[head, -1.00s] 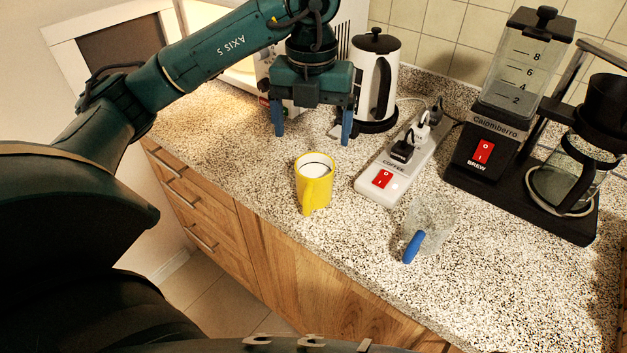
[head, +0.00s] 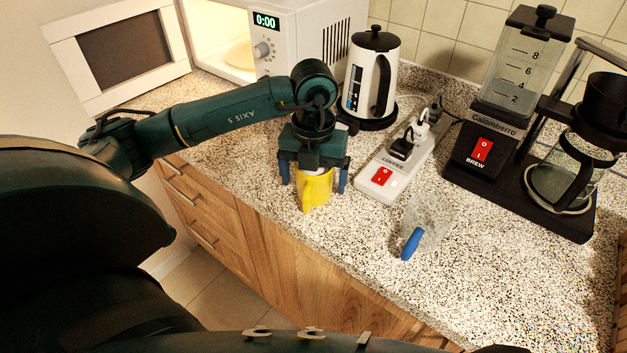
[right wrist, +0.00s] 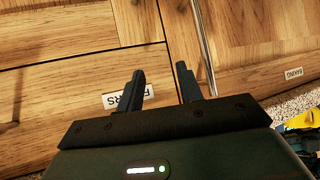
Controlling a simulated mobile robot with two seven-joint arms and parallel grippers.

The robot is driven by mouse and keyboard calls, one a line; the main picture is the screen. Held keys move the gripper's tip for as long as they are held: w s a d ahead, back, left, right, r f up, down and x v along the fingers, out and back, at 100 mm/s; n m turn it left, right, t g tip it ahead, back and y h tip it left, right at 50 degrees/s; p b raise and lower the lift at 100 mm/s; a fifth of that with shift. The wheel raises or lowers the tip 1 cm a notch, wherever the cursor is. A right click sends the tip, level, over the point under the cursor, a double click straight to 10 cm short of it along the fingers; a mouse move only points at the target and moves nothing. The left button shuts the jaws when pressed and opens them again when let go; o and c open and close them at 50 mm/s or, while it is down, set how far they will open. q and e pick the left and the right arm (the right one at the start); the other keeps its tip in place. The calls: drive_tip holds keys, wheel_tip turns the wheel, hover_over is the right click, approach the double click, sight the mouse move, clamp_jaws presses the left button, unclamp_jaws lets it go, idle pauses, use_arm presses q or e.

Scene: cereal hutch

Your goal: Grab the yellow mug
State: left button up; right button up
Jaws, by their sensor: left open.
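The yellow mug (head: 315,190) stands upright on the speckled counter near its front edge in the head view. My left gripper (head: 313,179) is open above it, with one blue finger on each side of the mug. The gripper body hides the mug's rim. I cannot tell whether the fingers touch the mug. In the right wrist view, my right gripper (right wrist: 161,88) is open and empty in front of wooden drawer fronts. A yellow patch (right wrist: 302,134) at the right edge of that view may be the mug.
A power strip (head: 401,165) lies just right of the mug. A kettle (head: 371,80) and an open microwave (head: 290,35) stand behind. A clear glass vessel with a blue handle (head: 412,243) lies on the right, before the coffee maker (head: 490,140). The counter's front right is clear.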

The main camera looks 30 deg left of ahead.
use_arm(q)
drive_tip(key=shift+c, duration=0.2)
drive_tip(key=c, duration=1.3)
drive_tip(key=shift+r, duration=0.25)
